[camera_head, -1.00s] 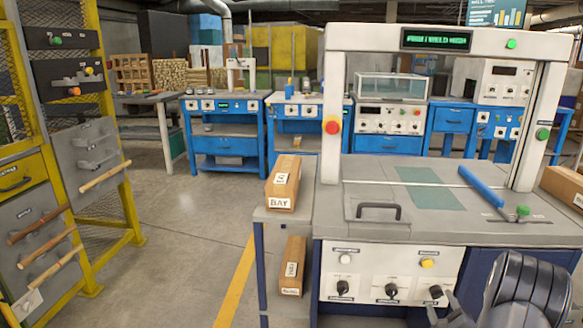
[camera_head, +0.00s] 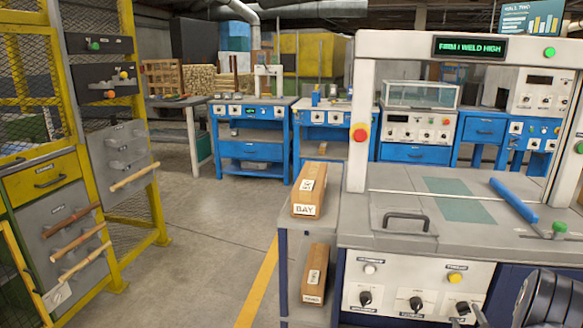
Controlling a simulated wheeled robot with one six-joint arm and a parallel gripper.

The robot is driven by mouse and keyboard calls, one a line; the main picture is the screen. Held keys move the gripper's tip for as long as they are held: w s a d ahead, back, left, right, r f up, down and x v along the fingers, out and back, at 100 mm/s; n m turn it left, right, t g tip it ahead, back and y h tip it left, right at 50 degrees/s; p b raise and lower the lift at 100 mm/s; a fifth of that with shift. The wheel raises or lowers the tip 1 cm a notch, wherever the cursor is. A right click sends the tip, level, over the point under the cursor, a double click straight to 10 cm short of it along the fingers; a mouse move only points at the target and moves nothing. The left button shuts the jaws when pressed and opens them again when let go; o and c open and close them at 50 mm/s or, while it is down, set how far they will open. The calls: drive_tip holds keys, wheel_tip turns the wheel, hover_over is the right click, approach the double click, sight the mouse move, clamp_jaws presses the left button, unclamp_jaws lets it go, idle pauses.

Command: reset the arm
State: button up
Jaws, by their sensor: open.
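My arm shows at the lower right corner as a dark ribbed link, cut off by the picture's edge. A small grey part of my gripper (camera_head: 479,314) shows at the bottom edge, left of that link and in front of the workstation's control panel. The gripper is open, and most of it is out of the picture. Nothing is seen held in it.
A white-framed workstation (camera_head: 385,240) with a handle and blue bar fills the right front. A yellow rack (camera_head: 150,200) stands left. Open floor (camera_head: 215,235) lies between.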

drive_tip(key=p+v, duration=0.1)
drive_tip(key=v, duration=0.8)
drive_tip(key=b+x, duration=0.1)
drive_tip(key=x, duration=1)
drive_tip(key=shift+b, duration=0.35)
drive_tip(key=shift+s+f+n, duration=0.1)
drive_tip(key=shift+n, duration=0.4)
drive_tip(key=n+b, duration=0.2)
drive_tip(key=n, duration=0.2)
drive_tip(key=shift+a, duration=0.1)
drive_tip(key=n+b, duration=0.2)
drive_tip(key=n, duration=0.4)
drive_tip(key=shift+f+n+b, duration=0.1)
drive_tip(key=shift+n+b, duration=0.2)
drive_tip(key=shift+b, duration=0.1)
drive_tip(key=n+b, duration=0.2)
drive_tip(key=n, duration=0.3)
drive_tip(key=shift+s+f+n, duration=0.1)
drive_tip(key=shift+n, duration=0.3)
drive_tip(key=n+b, duration=0.2)
drive_tip(key=n, duration=0.4)
drive_tip(key=shift+b, duration=0.35)
